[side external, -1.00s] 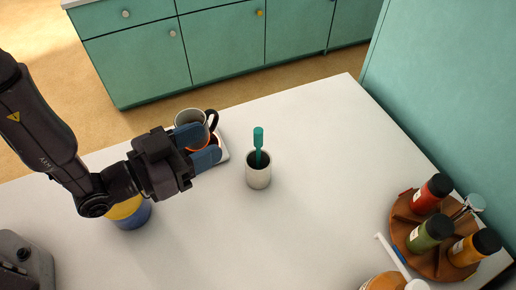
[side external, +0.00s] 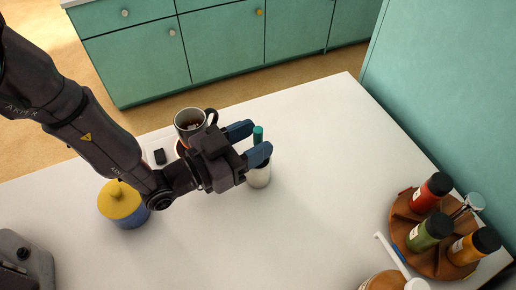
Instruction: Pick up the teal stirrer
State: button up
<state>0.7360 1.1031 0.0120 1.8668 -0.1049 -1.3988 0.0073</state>
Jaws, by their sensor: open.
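The teal stirrer (side external: 258,133) stands upright in a small off-white cup (side external: 259,177) near the middle of the table. Only the stirrer's top shows; its lower part is hidden by my gripper and the cup. My gripper (side external: 256,142) is open, with its two blue fingers on either side of the stirrer's top in the picture, above the cup. I cannot tell whether a finger touches the stirrer.
A dark mug (side external: 190,124) stands just behind my gripper. A blue jar with a yellow lid (side external: 121,201) stands under my arm. A wooden spice rack (side external: 408,208) with several bottles is at the right. The table's front middle is clear.

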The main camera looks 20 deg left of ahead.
jog(key=x, duration=0.3)
jog(key=shift+c, duration=0.3)
grip_shut()
